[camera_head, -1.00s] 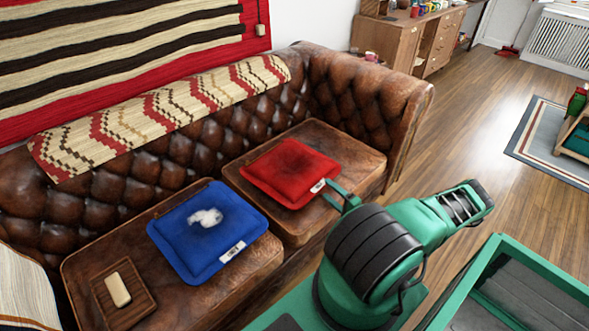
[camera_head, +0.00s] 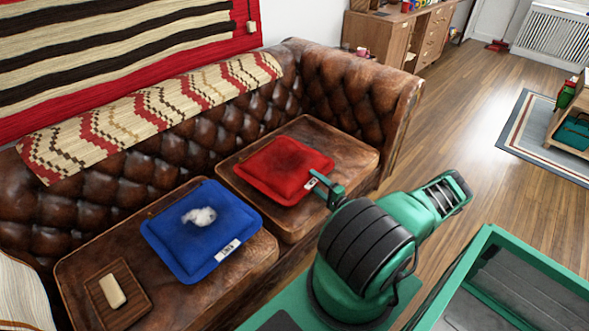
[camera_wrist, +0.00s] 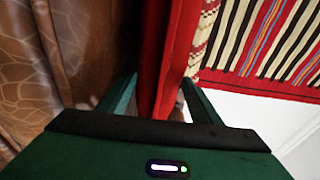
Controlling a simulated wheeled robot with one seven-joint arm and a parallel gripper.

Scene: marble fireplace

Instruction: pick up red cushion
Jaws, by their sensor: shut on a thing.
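The red cushion (camera_head: 284,168) lies on the right seat of the brown leather sofa (camera_head: 345,150), with a dark patch in its middle and a white label at its front right edge. My gripper (camera_head: 322,187) is at that edge, by the label. In the wrist view, the red cushion (camera_wrist: 176,60) shows as a red strip running between the fingers of my gripper (camera_wrist: 157,95), which is shut on it. I cannot tell any clear gap between cushion and seat.
A blue cushion (camera_head: 200,228) with a white patch lies on the left seat. A wooden tray (camera_head: 124,297) with a pale block (camera_head: 112,291) is left of it. A patterned throw (camera_head: 150,115) covers the sofa back. Open wooden floor (camera_head: 470,130) lies to the right.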

